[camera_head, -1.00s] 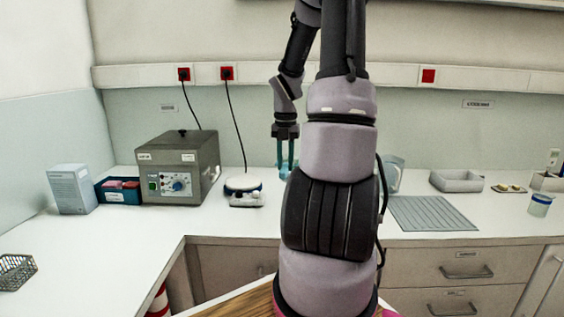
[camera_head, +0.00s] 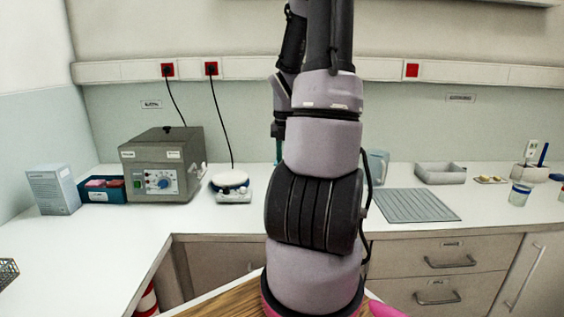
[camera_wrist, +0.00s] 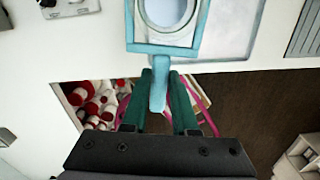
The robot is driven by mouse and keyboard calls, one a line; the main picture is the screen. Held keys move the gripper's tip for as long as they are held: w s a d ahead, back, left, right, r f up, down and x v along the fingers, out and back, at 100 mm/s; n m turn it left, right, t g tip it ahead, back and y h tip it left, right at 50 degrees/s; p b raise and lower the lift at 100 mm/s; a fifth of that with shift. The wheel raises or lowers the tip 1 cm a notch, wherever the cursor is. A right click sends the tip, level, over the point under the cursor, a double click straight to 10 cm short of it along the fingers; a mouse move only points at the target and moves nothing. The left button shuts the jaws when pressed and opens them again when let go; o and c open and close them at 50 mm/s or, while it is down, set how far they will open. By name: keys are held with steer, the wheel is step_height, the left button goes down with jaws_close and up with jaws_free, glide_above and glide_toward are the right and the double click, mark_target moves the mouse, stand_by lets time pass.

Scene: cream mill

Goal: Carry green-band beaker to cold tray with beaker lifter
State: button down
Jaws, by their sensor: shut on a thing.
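My gripper (camera_wrist: 160,84) is shut on the teal beaker lifter (camera_wrist: 158,95), its green fingers either side of the handle. The lifter's square frame surrounds a round glass beaker (camera_wrist: 170,12), seen from above at the top edge of the wrist view. Its band is hidden there, and I cannot tell whether the lifter bears its weight. A pale grey-blue flat panel (camera_wrist: 230,38), perhaps the cold tray, lies on the counter behind and to the right of the frame. In the head view my arm mostly hides my gripper (camera_head: 278,130) and the lifter.
A grey ribbed mat (camera_head: 415,206) lies right of my arm, with a bluish jug (camera_head: 377,168) and a grey tray (camera_head: 440,174) behind. A blue-banded beaker (camera_head: 519,194) stands far right. A hotplate (camera_head: 231,186) and grey bath unit (camera_head: 160,165) stand left.

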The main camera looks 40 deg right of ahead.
steer(key=s+d+f, duration=0.1)
steer(key=s+d, duration=0.3)
steer(key=s, duration=0.5)
steer(key=shift+f, duration=0.15)
stand_by(0.9)
steer(key=shift+f, duration=4.5)
steer(key=shift+s+a, duration=0.35)
steer(key=shift+s, duration=0.05)
stand_by(1.2)
